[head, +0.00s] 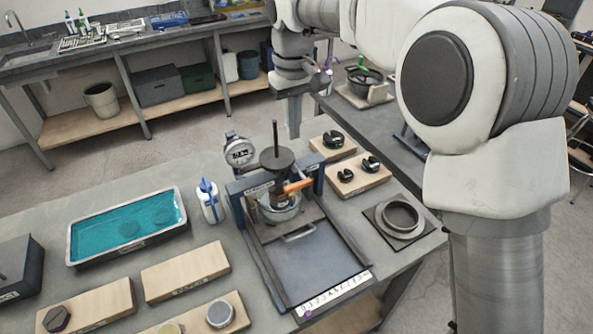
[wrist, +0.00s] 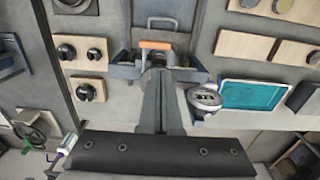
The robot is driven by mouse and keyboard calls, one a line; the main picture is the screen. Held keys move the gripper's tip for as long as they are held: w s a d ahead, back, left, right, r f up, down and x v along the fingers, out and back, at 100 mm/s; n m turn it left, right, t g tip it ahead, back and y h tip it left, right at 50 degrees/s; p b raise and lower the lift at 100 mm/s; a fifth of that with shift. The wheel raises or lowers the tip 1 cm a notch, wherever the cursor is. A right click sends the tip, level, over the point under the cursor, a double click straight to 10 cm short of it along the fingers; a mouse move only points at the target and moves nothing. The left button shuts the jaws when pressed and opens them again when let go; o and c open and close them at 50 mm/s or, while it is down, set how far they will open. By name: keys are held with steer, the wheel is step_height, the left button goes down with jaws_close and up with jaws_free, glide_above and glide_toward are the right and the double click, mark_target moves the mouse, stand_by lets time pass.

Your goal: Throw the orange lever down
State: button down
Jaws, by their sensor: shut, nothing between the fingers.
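The orange lever (head: 297,186) is a short orange grip on the right side of a small press (head: 279,190) standing on the table. The grip points out to the right and slightly up in the head view. In the wrist view, the orange lever (wrist: 156,45) lies across the press just beyond the fingertips. My gripper (head: 294,132) is shut and empty, hanging fingers down above and behind the press, apart from the lever. It also shows in the wrist view (wrist: 160,75), with its fingers together. The lever's pivot is too small to make out.
A round dial gauge (head: 239,151) and a white-and-blue bottle (head: 210,201) stand left of the press. A teal-filled tray (head: 126,227) lies farther left. Boards with black parts (head: 357,174) and a ring (head: 398,217) lie to the right. Floor separates the back bench.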

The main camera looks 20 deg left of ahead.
mark_target(294, 185)
step_height(294, 185, down, 14)
steer(key=shift+f+p, duration=0.1)
steer(key=shift+p, duration=0.4)
stand_by(0.6)
